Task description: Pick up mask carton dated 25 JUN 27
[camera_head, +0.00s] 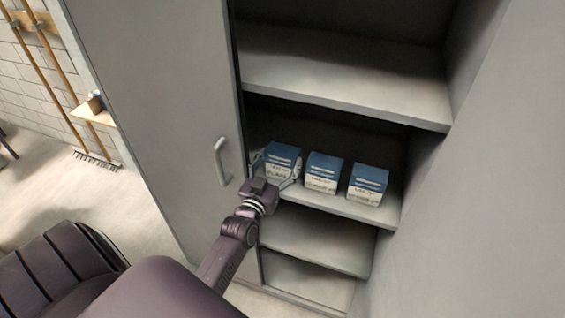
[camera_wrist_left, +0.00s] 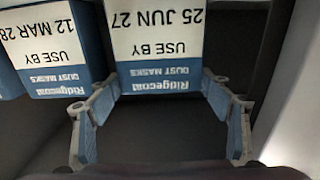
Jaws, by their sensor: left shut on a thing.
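The mask carton dated 25 JUN 27 (camera_wrist_left: 158,45) is blue and white, and its print is upside down in the left wrist view. In the head view it is the leftmost carton (camera_head: 283,161) in the row on the cabinet shelf. My left gripper (camera_wrist_left: 158,92) is shut on it, with one finger at each side. The left gripper also shows in the head view (camera_head: 277,172), reaching the carton from the front. I cannot tell whether the carton touches the shelf. My right gripper is not in view.
A similar carton dated 12 MAR 28 (camera_wrist_left: 50,45) stands beside it, the middle one (camera_head: 323,172) in the head view. A third carton (camera_head: 368,183) stands at right. A shelf board (camera_head: 345,80) lies above. The cabinet door with a handle (camera_head: 222,162) is at left.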

